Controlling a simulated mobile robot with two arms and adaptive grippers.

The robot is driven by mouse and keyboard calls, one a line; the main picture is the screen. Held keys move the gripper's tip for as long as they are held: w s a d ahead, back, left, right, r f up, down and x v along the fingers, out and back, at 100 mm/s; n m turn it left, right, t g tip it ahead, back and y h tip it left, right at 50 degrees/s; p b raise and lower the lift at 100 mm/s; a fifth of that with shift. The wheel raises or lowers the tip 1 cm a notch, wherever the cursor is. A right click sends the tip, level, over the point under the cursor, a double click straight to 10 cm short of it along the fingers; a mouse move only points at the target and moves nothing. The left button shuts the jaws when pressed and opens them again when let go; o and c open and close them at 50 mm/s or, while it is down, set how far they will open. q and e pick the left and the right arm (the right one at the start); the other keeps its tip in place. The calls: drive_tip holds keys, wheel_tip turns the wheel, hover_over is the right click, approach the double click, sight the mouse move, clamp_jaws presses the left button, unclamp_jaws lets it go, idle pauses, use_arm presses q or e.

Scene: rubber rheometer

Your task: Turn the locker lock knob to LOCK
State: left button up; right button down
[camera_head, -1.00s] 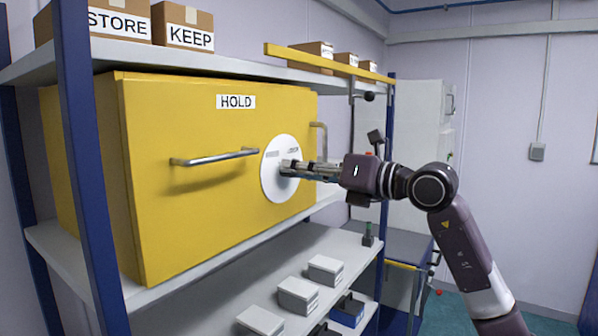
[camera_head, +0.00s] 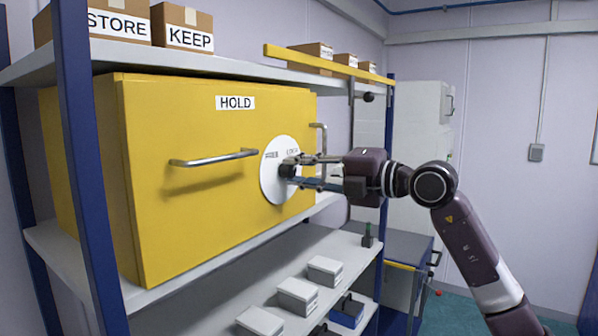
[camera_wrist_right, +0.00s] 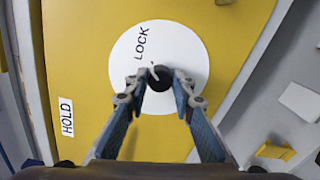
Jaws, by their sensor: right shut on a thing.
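The yellow locker (camera_head: 215,200), labelled HOLD, stands on a shelf. Its door has a bar handle (camera_head: 214,158) and a white round dial plate (camera_head: 270,190). The plate's left label looks like FREE, small; the right one is LOCK (camera_wrist_right: 142,43), clear in the wrist view. The dark lock knob (camera_head: 287,171) is at the plate's middle; it also shows in the wrist view (camera_wrist_right: 160,78), with a short white pointer mark towards LOCK. My right gripper (camera_head: 292,170) is shut on the knob, one finger each side; the wrist view shows its fingertips (camera_wrist_right: 157,92). My left gripper is in no view.
Cartons marked STORE (camera_head: 122,22) and KEEP (camera_head: 183,27) sit on the top shelf. A yellow bar (camera_head: 330,62) runs along its front right. Several grey-white boxes (camera_head: 298,295) lie on the shelf below. A blue post (camera_head: 85,170) stands at the left.

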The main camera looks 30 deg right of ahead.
drive_tip(key=shift+m, duration=0.6)
drive_tip(key=c, duration=1.6)
unclamp_jaws()
drive_tip(key=shift+d, duration=0.1)
drive_tip(key=shift+v, duration=6)
